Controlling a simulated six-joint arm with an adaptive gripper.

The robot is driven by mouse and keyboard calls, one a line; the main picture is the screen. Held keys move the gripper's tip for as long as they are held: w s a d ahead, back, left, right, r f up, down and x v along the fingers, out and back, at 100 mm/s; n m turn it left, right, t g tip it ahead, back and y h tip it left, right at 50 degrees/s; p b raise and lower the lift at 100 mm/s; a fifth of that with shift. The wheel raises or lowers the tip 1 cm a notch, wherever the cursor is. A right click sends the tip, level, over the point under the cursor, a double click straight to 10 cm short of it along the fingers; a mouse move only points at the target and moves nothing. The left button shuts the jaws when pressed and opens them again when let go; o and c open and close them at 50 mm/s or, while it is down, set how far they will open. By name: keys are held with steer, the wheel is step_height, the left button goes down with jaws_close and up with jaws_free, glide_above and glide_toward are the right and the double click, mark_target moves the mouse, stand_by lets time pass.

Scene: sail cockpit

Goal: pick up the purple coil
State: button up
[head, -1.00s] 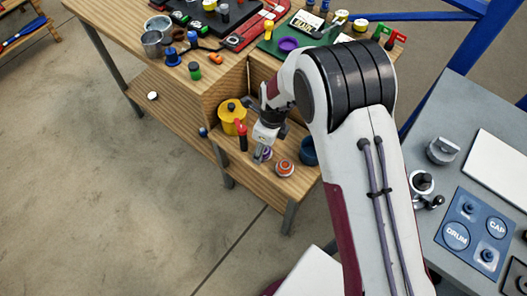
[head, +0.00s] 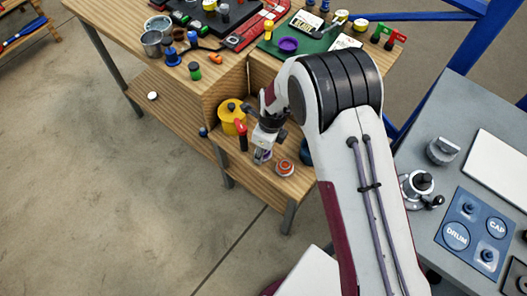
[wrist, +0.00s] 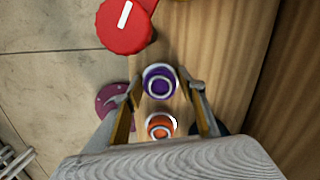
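The purple coil (wrist: 160,82) has a purple top with a white ring and stands on the lower wooden shelf. In the head view the coil (head: 266,154) is mostly hidden behind my gripper (head: 262,157). In the wrist view my gripper (wrist: 161,88) is open, with one finger on either side of the coil. A gap seems to show on both sides; I cannot tell how far down the fingers reach. An orange coil (wrist: 160,126) stands close by, nearer the gripper's palm in the wrist view; it also shows in the head view (head: 285,168).
A yellow pot (head: 230,115) and a red-topped item (head: 241,129) stand just left of my gripper; the red top (wrist: 125,25) is large in the wrist view. A dark blue cup (head: 306,152) is to the right. The tabletop (head: 110,12) above is crowded.

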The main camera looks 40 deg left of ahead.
steer(key=c, duration=0.5)
steer(key=shift+o, duration=0.2)
steer(key=shift+r, duration=0.2)
steer(key=shift+r, duration=4.85)
